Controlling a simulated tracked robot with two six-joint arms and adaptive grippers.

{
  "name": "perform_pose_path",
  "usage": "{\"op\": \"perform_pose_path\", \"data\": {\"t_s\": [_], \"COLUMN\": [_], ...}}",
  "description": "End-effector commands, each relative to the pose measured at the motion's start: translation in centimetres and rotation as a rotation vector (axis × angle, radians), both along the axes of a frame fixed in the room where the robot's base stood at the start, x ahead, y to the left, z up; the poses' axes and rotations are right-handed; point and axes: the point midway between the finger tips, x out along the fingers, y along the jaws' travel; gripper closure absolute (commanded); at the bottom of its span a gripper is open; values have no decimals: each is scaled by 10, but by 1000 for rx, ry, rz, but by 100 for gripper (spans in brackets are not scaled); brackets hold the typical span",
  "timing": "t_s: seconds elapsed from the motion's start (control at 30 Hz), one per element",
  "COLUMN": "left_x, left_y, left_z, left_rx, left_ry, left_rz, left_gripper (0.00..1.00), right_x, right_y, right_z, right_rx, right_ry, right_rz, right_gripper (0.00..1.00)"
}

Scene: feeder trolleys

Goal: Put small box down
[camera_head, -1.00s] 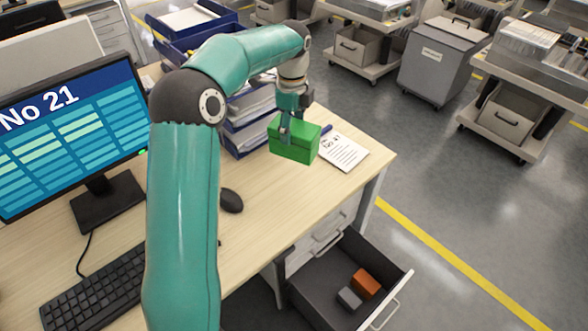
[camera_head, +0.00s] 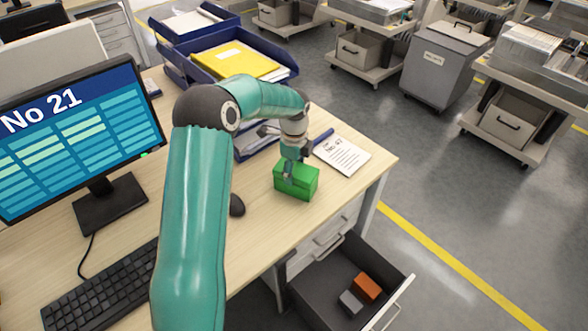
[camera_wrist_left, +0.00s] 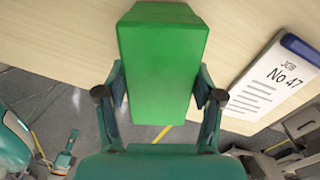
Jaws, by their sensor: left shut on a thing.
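A small green box (camera_head: 297,181) is at the right part of the wooden desk (camera_head: 262,225), left of the paper sheet. My left gripper (camera_head: 292,170) is shut on the box from above. In the left wrist view the green box (camera_wrist_left: 163,62) fills the space between the two fingers (camera_wrist_left: 160,100), with desk surface behind it. The box looks upright and low over the desk or on it; I cannot tell whether its underside touches. My right gripper is not in view.
A "No 47" sheet (camera_head: 343,155) lies right of the box, near the desk edge. Blue trays (camera_head: 235,85) stand behind. A mouse (camera_head: 237,205) is left of the box. Below, an open drawer (camera_head: 325,282) holds an orange block (camera_head: 367,286) and a grey block (camera_head: 350,302).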

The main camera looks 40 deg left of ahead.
Motion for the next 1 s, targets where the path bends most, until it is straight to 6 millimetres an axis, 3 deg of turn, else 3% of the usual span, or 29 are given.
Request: {"op": "perform_pose_path", "data": {"t_s": [0.17, 0.2, 0.3, 0.73, 1.0], "left_x": [0, 0, 0, 0, 0], "left_y": [0, 0, 0, 1, 1], "left_z": [0, 0, 0, 4, 42], "left_rx": [0, 0, 0, 1, 2], "left_ry": [0, 1, 1, 0, -4], "left_rz": [0, 0, 0, 0, 0], "left_gripper": [81, 26, 10, 8, 8], "right_x": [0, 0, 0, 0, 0], "right_y": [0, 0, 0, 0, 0], "right_z": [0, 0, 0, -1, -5], "right_rx": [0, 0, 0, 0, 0], "right_ry": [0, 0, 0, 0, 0], "right_rz": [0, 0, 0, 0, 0], "right_gripper": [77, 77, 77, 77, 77]}}
